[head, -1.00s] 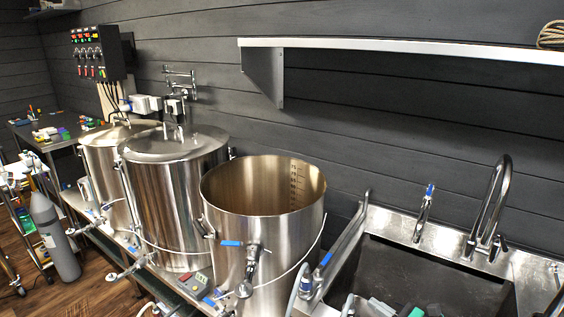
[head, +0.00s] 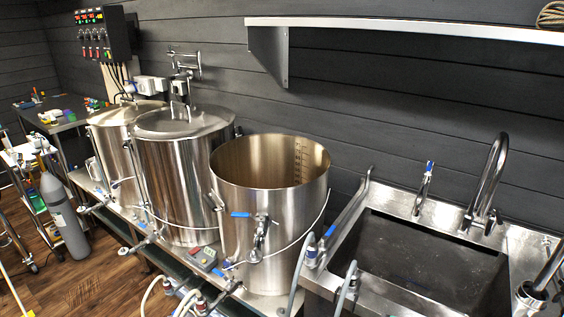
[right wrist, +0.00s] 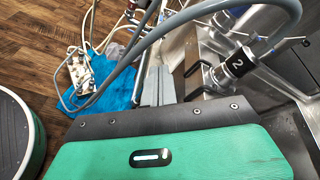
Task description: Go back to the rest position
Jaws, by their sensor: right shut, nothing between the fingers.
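My right gripper (right wrist: 158,85) shows in the right wrist view, its two grey fingers together with nothing between them. Its green housing and dark plate fill the bottom of that view. The fingers point toward a blue cloth and the floor below. My right gripper does not show in the head view now. My left gripper is in neither current view.
The open steel kettle (head: 225,190) stands left of the sink (head: 420,265), with lidded kettles beyond. A hose coupling marked 2 (right wrist: 237,64) and grey hose (right wrist: 190,22) are close to my right gripper.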

